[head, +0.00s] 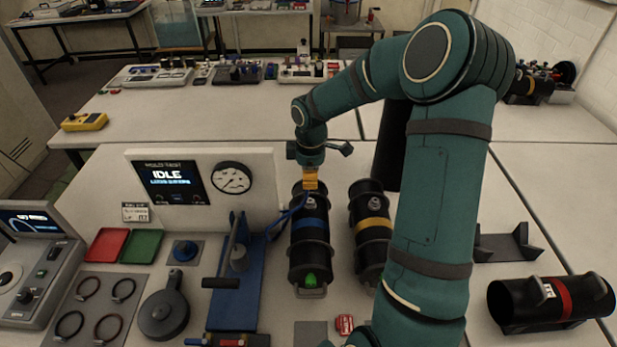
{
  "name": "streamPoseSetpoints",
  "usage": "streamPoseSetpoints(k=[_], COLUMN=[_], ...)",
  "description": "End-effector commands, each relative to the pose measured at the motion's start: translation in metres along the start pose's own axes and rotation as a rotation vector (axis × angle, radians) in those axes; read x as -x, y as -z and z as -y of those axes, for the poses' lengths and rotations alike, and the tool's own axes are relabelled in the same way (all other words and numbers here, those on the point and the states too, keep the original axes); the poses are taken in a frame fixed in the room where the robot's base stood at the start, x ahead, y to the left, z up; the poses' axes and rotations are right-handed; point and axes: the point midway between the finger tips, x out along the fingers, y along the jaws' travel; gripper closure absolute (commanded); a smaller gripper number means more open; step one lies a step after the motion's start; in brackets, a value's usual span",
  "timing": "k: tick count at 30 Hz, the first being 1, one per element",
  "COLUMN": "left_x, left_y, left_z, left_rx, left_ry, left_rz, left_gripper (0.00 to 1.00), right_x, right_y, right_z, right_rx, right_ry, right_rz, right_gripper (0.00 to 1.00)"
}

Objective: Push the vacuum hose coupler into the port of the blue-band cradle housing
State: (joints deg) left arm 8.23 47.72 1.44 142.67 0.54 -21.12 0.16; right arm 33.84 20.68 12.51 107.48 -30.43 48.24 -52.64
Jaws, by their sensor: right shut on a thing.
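The blue-band cradle housing (309,255) is a black cylinder with a blue band, lying lengthwise left of a yellow-band cylinder (371,228). A green piece (311,279) shows at its near end. My right gripper (310,168) is over the far end of the blue-band housing, pointing down, shut on an orange-yellow piece (310,180) that looks like the hose coupler. A blue hose (283,217) runs from near this piece down to the left. I cannot tell whether the piece touches the housing or sits in the port, which is hidden. My left gripper is not in view.
A panel reading IDLE (168,183) with a gauge stands left of the housing. A blue stand with a lever (236,265) is close on the left. A red-band cylinder (560,301) lies at right beside an empty cradle (508,244). The back table has clear room.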

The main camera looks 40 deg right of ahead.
Motion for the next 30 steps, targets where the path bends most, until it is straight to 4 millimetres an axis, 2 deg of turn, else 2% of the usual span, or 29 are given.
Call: streamPoseSetpoints(k=[14,30], left_x=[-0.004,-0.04], left_y=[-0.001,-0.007], left_z=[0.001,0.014], left_rx=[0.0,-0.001], left_ry=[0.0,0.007], left_rz=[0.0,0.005], left_gripper=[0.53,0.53], right_x=[-0.005,-0.048], right_y=[0.0,-0.001], right_z=[0.0,0.0], right_rx=[0.0,-0.001], right_ry=[0.0,0.001], right_rz=[0.0,0.0], right_gripper=[1.0,1.0])
